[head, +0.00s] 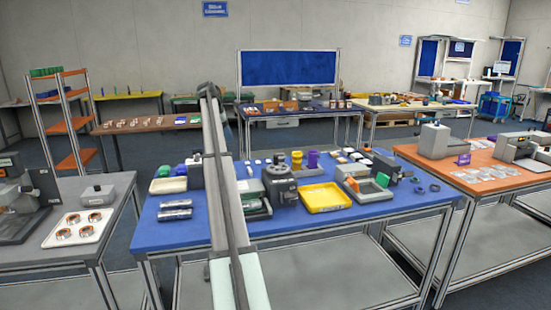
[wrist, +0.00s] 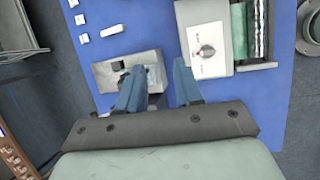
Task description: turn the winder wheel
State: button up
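I cannot tell for sure which part is the winder wheel. In the wrist view, a white panel with a small red and silver knob (wrist: 207,50) is ahead and right of my gripper (wrist: 158,68). The two blue fingers are apart, with blue table showing between them. The left finger overlaps a grey block with a dark square (wrist: 108,74); I cannot tell whether they touch. A round grey rim (wrist: 303,42) is cut off at the right edge. In the head view a dark machine with a round part (head: 280,184) stands on the blue table; my gripper is not clearly visible there.
The blue table (head: 395,205) also holds a yellow tray (head: 325,198), silver rolls (head: 175,209) and purple and yellow cups (head: 313,159). Green and dark rolls (wrist: 240,30) lie beside the panel. Small white pieces (wrist: 111,29) lie at upper left. Grey and orange tables flank the blue one.

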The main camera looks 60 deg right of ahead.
jog(key=g+y, duration=0.1)
send_near(276, 156)
notch_tip(276, 156, up, 3)
jog(key=w, duration=0.2)
jog(key=shift+n, duration=0.4)
jog(key=x, duration=1.3)
jog(key=shift+s+a+f, duration=0.1)
jog(key=shift+s+f, duration=0.25)
jog(key=shift+s, duration=0.05)
grip_shut()
